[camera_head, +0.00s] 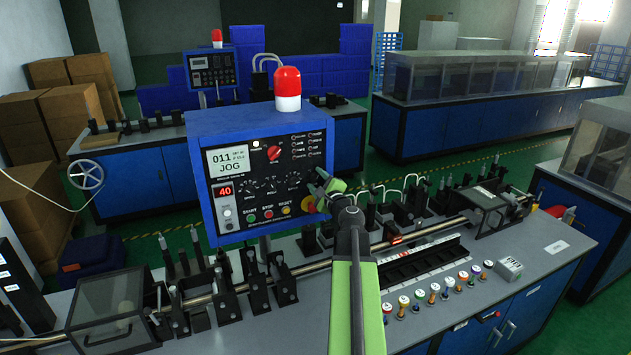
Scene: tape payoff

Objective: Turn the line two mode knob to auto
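A blue control panel (260,165) stands at the centre on the near machine. I cannot tell which control is the line two mode knob. My gripper (322,190) is at the panel's lower right edge, in front of the yellow-backed red stop button (308,204) and partly covering that area. I cannot tell whether its fingers are apart or whether they touch the panel.
A red and white beacon (287,90) tops the panel. Start, stop and reset buttons (268,214) line its bottom. A second, smaller panel (212,69) stands behind left. Coloured-capped pieces (433,290), a rail and clear boxes (483,209) crowd the near bench.

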